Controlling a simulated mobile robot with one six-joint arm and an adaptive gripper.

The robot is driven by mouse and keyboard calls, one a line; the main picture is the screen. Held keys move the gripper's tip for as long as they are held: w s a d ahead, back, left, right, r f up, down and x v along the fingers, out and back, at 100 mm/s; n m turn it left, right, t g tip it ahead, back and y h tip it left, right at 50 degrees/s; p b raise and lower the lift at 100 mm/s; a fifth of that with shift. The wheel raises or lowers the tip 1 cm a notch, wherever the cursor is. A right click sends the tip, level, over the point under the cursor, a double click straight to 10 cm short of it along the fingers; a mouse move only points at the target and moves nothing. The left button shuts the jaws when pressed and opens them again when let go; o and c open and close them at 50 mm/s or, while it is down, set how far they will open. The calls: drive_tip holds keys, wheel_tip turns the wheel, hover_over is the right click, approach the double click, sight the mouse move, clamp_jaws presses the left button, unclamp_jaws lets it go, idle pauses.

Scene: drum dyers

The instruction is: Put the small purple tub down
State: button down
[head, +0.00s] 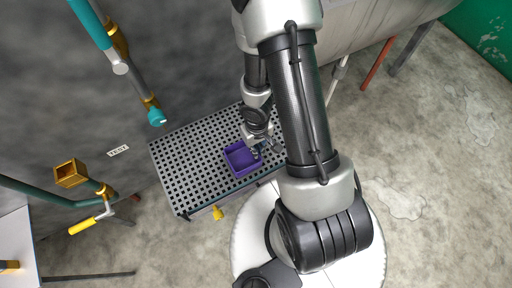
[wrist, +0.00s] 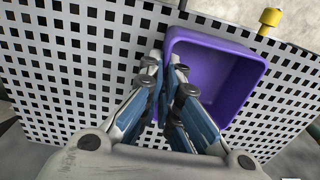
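The small purple tub (head: 237,163) is an open square box over the perforated metal grating (head: 185,158) in the head view. It also shows in the wrist view (wrist: 240,95), upright and with nothing seen inside. My gripper (wrist: 166,68) has its fingers close together on the tub's left wall in the wrist view, one on each side of the rim. In the head view my gripper (head: 262,150) is at the tub's right side. Whether the tub's base touches the grating or hangs just above it, I cannot tell.
Bare grating lies around the tub, mostly to the left in the head view. A yellow knob (head: 217,213) sticks out at its front edge. Teal and brass pipes (head: 110,50) and a brass square funnel (head: 71,173) stand to the left. A dark wall is behind.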

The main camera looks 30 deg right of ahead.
drive_tip(key=c, duration=1.8)
unclamp_jaws()
drive_tip(key=shift+f, duration=0.15)
drive_tip(key=w+d+r+t+h+p, duration=0.15)
drive_tip(key=r+p, duration=0.45)
drive_tip(key=r, duration=1.1)
drive_tip(key=w+d+r+t+h+p, duration=0.15)
drive_tip(key=r+p, duration=0.45)
drive_tip(key=r, duration=1)
drive_tip(key=s+a+r+y, duration=0.1)
drive_tip(key=s+a+r, duration=0.3)
drive_tip(key=s+r, duration=0.2)
drive_tip(key=s+a+r+t+y, duration=0.1)
drive_tip(key=s+a+r, duration=0.3)
drive_tip(key=r, duration=0.5)
drive_tip(key=shift+s+r+t+y, duration=0.3)
drive_tip(key=shift+s+r+y, duration=0.1)
drive_tip(key=shift+s, duration=0.5)
